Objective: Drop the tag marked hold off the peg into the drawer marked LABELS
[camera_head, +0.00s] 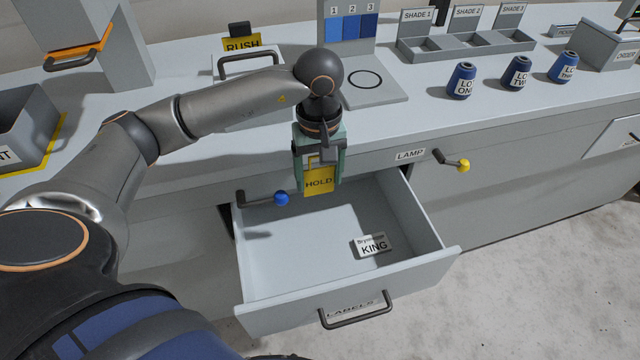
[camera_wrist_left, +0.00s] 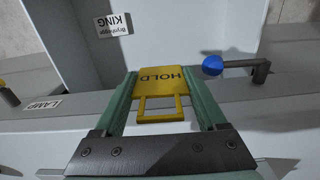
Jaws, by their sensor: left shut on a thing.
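The yellow HOLD tag (camera_head: 319,181) is in my left gripper (camera_head: 318,175), which is shut on it. The tag hangs face-on above the back part of the open LABELS drawer (camera_head: 270,281). In the left wrist view, the tag (camera_wrist_left: 160,79) sits between the green fingers of my left gripper (camera_wrist_left: 165,95), with its open loop toward the wrist. The blue-tipped peg (camera_head: 282,198) at the drawer's back left is bare and apart from the tag; it also shows in the left wrist view (camera_wrist_left: 213,66). My right gripper is not in view.
A KING label block (camera_head: 371,245) lies in the drawer, right of its middle. A yellow-tipped peg (camera_head: 463,165) sticks out by the LAMP label. A yellow RUSH tag (camera_head: 242,42) stands at the back. Several blue spools (camera_head: 461,82) stand on the counter at right.

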